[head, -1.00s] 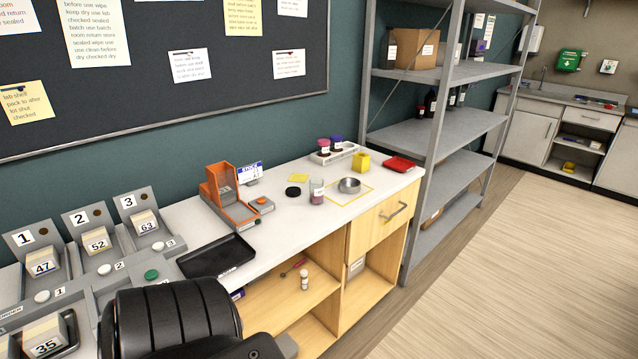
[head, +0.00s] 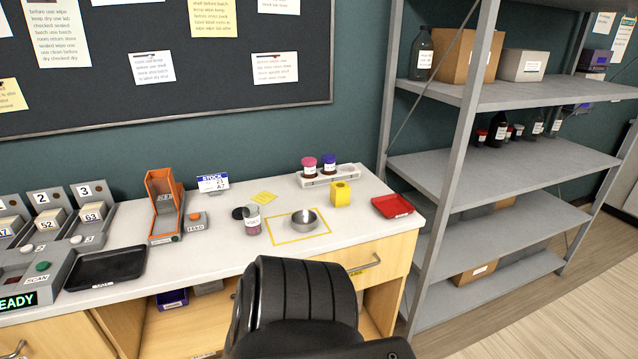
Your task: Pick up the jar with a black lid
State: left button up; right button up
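No jar with a black lid fitted on it can be made out for sure. A clear jar (head: 252,222) with a white label and pinkish contents stands on the white counter, and it looks uncovered. A black disc like a lid (head: 238,212) lies beside it, on its left. Two dark jars stand in a white rack (head: 331,177), one with a pink lid (head: 309,162) and one with a purple lid (head: 329,159). Neither gripper is in view; a black part of my own arm fills the bottom centre.
A metal bowl (head: 304,220) sits inside a yellow outline. A yellow block (head: 341,194), red tray (head: 392,206), orange stand (head: 163,207) and black tray (head: 106,267) are on the counter. The grey shelf unit (head: 505,168) at right holds dark bottles (head: 497,130) and boxes.

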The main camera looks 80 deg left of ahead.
aim_at(252, 220)
jog(key=i, duration=1.05)
jog(key=u, duration=2.7)
